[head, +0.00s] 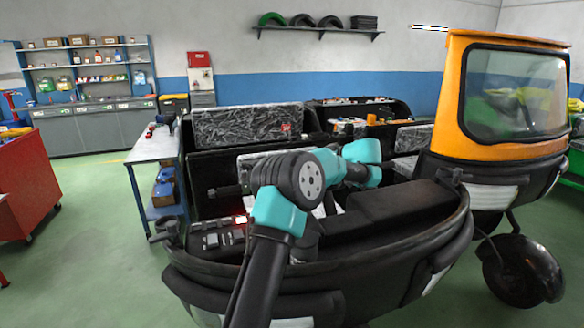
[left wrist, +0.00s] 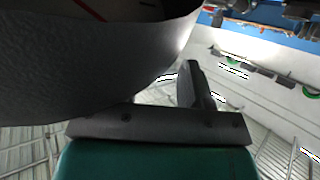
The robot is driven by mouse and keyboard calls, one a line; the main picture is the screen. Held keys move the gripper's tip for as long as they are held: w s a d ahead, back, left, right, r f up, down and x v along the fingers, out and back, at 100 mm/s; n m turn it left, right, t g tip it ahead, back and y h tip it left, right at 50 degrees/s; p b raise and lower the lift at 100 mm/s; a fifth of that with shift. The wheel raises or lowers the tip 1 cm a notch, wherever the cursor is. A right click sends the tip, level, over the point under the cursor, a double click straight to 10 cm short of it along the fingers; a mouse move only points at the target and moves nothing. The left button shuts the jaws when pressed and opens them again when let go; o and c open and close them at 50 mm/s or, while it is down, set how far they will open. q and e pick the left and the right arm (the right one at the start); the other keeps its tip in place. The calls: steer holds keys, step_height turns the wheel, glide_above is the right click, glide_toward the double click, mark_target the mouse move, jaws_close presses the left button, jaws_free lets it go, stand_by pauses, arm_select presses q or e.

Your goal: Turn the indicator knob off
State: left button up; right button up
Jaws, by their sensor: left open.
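The dark dashboard panel (head: 222,238) lies at the front left of the rickshaw, with small switches and a glowing red light (head: 240,220). I cannot pick out the indicator knob on it. One black and teal arm of mine reaches over the rickshaw in the head view, but its fingertips are not clear there. In the left wrist view my left gripper (left wrist: 160,88) is open; one dark finger shows and the other is hidden behind a large dark rounded body (left wrist: 80,65). That body carries a red line at its top. My right gripper is not in view.
The orange and black rickshaw (head: 456,99) fills the centre and right. A workbench (head: 157,146) stands to its left, with a red cabinet (head: 28,185) at the far left. Green floor between them is clear. Shelves and tyres line the back walls.

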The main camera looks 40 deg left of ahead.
arm_select(q)
steer(key=x, duration=1.2)
steer(key=shift+a+f, duration=0.2)
steer(key=shift+a, duration=0.1)
steer(key=c, duration=0.6)
